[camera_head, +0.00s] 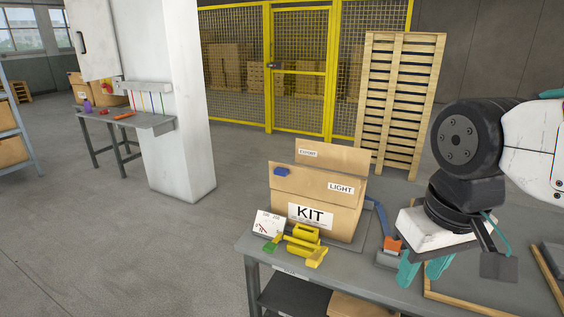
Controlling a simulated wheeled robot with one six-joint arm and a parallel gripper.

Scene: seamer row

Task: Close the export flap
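A cardboard box labelled KIT (335,221) stands on the grey bench. Its export flap (345,160), with a small EXPORT label, stands up at the back of the box. A flap or panel marked LIGHT (315,186) is in front of it, with a small blue piece (281,172) at its left end. The inside of the box is hidden. My gripper (423,271), with teal fingers, is to the right of the box, low over the bench and apart from the flap. Its fingers are spread and nothing shows between them.
A yellow tool (304,239) and a small white card (267,223) are in front of the box. A blue and orange device (390,246) stands between box and gripper. Wooden strips (490,308) lie at the bench's right. Clear space is above the box.

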